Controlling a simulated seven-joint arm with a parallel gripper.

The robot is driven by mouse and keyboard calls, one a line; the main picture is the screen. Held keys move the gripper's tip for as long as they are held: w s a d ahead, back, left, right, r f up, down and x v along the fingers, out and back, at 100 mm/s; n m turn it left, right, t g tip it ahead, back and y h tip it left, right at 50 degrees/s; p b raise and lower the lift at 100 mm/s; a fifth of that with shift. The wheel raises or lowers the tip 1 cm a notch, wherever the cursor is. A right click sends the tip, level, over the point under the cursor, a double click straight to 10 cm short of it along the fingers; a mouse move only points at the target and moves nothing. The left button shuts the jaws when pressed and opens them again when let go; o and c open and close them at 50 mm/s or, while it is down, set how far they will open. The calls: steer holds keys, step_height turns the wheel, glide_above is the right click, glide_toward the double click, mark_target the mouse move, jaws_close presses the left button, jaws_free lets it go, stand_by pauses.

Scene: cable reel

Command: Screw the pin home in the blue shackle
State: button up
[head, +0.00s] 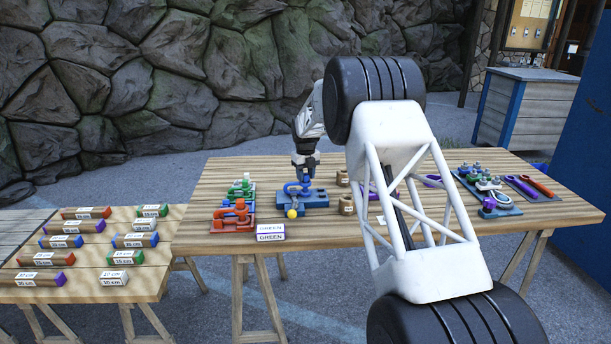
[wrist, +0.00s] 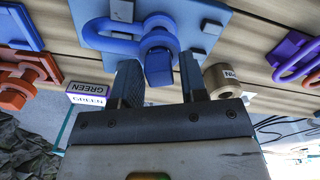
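The blue shackle (head: 297,187) sits on a blue base plate (head: 318,199) near the middle of the table. In the wrist view the blue shackle (wrist: 122,45) shows its bow and a blocky blue pin head (wrist: 158,69). My gripper (head: 304,176) points down over the shackle in the head view. In the wrist view my gripper (wrist: 162,80) is open, with one finger on each side of the pin head. A gap shows at the right finger; contact at the left finger cannot be told. The pin's thread is hidden.
A red shackle stand (head: 233,216) and a green one (head: 242,188) stand to the left. A yellow ball (head: 292,213) is at the blue plate's front edge. A GREEN sign (head: 270,232) lies in front.

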steer(key=shift+o, duration=0.5)
steer(key=shift+r, duration=0.1)
steer(key=shift+r, duration=2.15)
